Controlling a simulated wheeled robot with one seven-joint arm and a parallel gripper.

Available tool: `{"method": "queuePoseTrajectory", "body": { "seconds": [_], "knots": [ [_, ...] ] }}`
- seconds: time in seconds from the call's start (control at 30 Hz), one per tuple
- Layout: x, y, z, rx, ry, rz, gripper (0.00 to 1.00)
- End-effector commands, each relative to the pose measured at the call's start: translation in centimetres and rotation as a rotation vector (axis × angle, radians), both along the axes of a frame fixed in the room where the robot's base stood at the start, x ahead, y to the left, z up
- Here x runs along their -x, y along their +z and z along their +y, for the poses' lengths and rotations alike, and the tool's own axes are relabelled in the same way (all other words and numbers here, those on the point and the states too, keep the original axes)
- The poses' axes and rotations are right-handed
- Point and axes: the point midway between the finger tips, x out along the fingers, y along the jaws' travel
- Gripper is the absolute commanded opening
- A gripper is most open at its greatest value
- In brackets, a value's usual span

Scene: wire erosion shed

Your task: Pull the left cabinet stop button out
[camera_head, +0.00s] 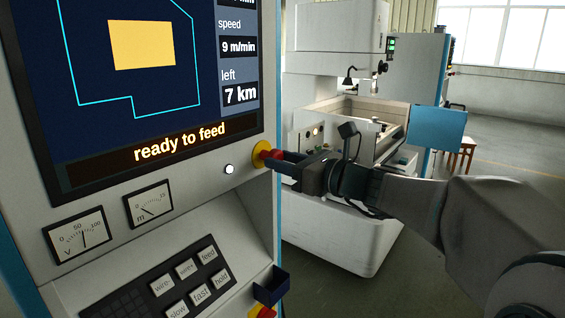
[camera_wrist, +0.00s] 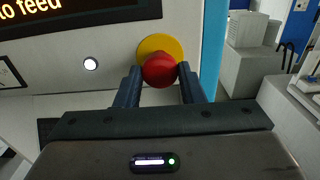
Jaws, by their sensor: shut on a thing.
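The red stop button (camera_head: 266,154) with its yellow base plate (camera_head: 259,149) sits on the cabinet front (camera_head: 200,178), right of a lit white button and below the screen's lower right corner. My gripper (camera_head: 275,158) reaches it from the right. In the wrist view the red button head (camera_wrist: 159,71) stands in front of the yellow disc (camera_wrist: 174,43). The fingertips of my gripper (camera_wrist: 160,74) are on either side of the red head and shut on it. The button's stem is hidden behind the head.
The screen (camera_head: 130,80) reads "ready to feed". A white lit button (camera_head: 229,169), two meters (camera_head: 149,205) and a keypad (camera_head: 190,277) are on the cabinet. A blue holder (camera_head: 271,287) and another red-and-yellow part (camera_head: 263,312) sit below. A white machine (camera_head: 345,235) stands behind.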

Motion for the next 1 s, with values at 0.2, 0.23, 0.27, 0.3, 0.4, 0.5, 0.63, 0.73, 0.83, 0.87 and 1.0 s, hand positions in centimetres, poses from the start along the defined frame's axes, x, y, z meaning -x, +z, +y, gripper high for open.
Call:
{"method": "queuePoseTrajectory", "body": {
  "seconds": [0.2,0.23,0.27,0.3,0.4,0.5,0.63,0.73,0.83,0.87,1.0],
  "knots": [
    [0.0,-0.1,-0.1,0.001,-0.001,0.002,0.58],
    [0.0,-0.1,-0.1,0.001,-0.001,0.002,0.58],
    [0.0,-0.1,-0.1,0.001,-0.001,0.002,0.58],
    [0.0,-0.1,-0.1,0.001,-0.001,0.002,0.58],
    [0.1,-0.1,-0.2,0.001,-0.002,0.002,0.58],
    [0.5,-0.2,-0.9,0.001,-0.003,0.001,0.58],
    [2.0,-0.3,-2.7,0.001,-0.006,-0.001,0.58],
    [3.4,-0.3,-4.6,0.001,-0.006,-0.002,0.58],
    [4.9,-0.3,-6.4,0.001,-0.006,-0.002,0.58],
    [5.3,-0.3,-6.9,0.001,-0.006,-0.001,0.58],
    [7.0,-0.3,-9.0,0.001,-0.005,0.001,0.58]
  ]
}}
